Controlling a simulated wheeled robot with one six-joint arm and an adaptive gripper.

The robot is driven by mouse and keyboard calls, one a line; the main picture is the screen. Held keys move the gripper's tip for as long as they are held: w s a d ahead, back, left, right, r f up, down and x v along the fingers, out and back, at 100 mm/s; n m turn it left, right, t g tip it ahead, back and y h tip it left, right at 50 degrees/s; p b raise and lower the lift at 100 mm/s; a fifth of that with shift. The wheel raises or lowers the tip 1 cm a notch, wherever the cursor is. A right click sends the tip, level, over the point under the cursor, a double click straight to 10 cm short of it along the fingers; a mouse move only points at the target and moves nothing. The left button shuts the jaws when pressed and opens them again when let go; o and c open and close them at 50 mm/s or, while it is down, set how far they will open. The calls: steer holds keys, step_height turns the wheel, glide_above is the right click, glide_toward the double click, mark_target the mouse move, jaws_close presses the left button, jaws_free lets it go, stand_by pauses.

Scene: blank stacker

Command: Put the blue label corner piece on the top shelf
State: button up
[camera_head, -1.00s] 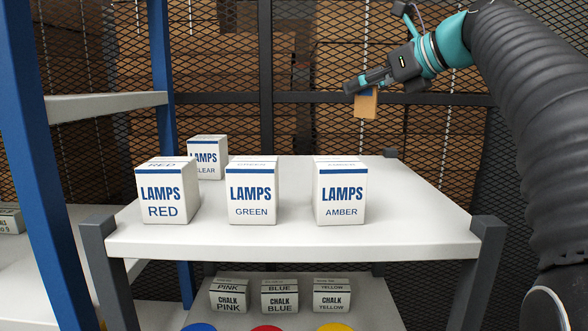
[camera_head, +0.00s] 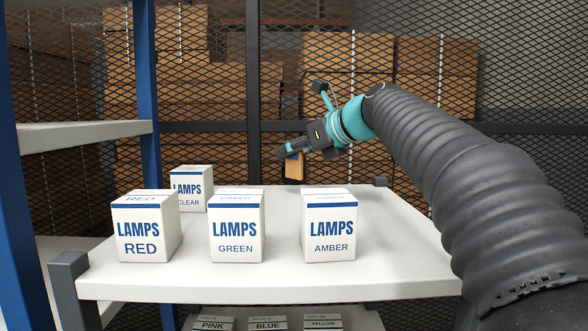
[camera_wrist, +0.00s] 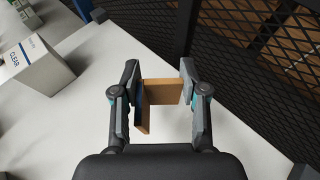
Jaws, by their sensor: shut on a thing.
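My gripper (camera_head: 284,155) is shut on a brown corner piece (camera_head: 294,169) and holds it in the air above the back part of the white table top. In the wrist view the corner piece (camera_wrist: 162,92) is an L-shaped brown piece between the two fingers (camera_wrist: 158,85), with a dark blue patch on its left face. A blue edge also shows at its top in the head view. The shelf unit with blue posts (camera_head: 146,90) stands on the left, and one of its grey shelves (camera_head: 85,135) is in view. The unit's top is out of view.
White lamp boxes marked RED (camera_head: 147,228), GREEN (camera_head: 237,228), AMBER (camera_head: 329,228) and CLEAR (camera_head: 192,187) stand on the table top (camera_head: 385,225). Chalk boxes (camera_head: 268,323) show below. A dark mesh wall (camera_head: 420,100) runs behind. The table's right part is bare.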

mark_target(294, 166)
steer(key=shift+f+b, duration=0.5)
steer(key=shift+f, duration=1.35)
steer(key=shift+f, duration=0.15)
steer(key=o, duration=0.8)
steer(key=shift+c, duration=0.2)
steer(key=shift+s+d+r, duration=0.15)
steer(key=shift+r, duration=0.1)
steer(key=v, duration=1.1)
steer(key=shift+s+d+r, duration=0.2)
